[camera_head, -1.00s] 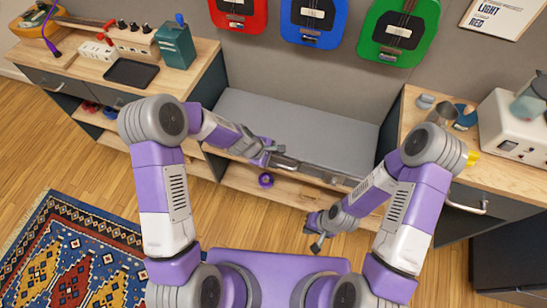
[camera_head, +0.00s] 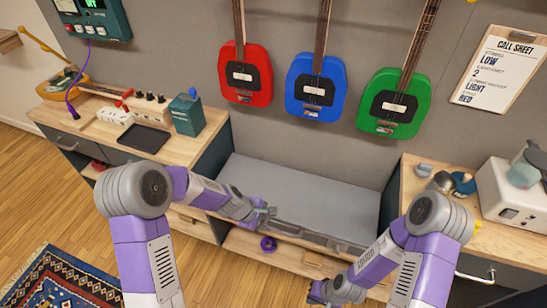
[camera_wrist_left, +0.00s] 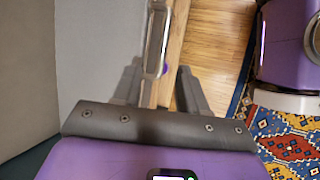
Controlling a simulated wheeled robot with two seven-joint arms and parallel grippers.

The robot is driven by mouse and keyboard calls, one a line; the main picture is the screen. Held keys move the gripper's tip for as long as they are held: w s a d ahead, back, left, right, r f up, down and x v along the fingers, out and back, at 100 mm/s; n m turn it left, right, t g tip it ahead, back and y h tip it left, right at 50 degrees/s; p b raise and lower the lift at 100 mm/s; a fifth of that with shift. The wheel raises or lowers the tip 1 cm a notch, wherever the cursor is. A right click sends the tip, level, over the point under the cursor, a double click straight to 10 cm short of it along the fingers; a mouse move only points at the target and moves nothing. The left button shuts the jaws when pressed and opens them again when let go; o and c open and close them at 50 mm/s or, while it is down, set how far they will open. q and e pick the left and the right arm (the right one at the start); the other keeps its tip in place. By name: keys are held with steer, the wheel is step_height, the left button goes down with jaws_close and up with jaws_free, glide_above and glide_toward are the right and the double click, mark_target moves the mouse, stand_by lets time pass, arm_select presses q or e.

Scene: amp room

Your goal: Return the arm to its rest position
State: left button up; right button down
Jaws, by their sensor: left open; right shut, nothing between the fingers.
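My left arm reaches in from the left in the head view, bent at the elbow. Its gripper (camera_head: 264,212) is open and empty, at the front edge of the grey-topped bench (camera_head: 300,190). In the left wrist view its two fingers (camera_wrist_left: 160,82) stand apart, with a metal handle (camera_wrist_left: 157,40) and a wooden edge showing between them; contact cannot be told. My right arm bends in from the right. Its gripper (camera_head: 319,292) is shut and empty, low at the bottom edge of the head view, in front of the bench, with its tips partly cut off.
A purple roll (camera_head: 268,244) sits on the shelf below the bench front. The left desk (camera_head: 85,125) holds a black tray (camera_head: 144,139) and a teal box (camera_head: 187,114). The right desk holds a white machine (camera_head: 510,195) and cups. Three guitars hang behind.

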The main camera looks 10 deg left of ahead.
arm_select(q)
steer(key=s+a+f+m+g+p, duration=0.1)
steer(key=s+f+m, duration=0.4)
steer(key=s, duration=0.4)
steer(key=s+a+f+m+g+y, duration=0.1)
steer(key=s+f+m, duration=0.5)
steer(key=s, duration=0.4)
steer(key=shift+s+f+m+p, duration=0.25)
steer(key=shift+m+p, duration=0.05)
steer(key=shift+p, duration=0.05)
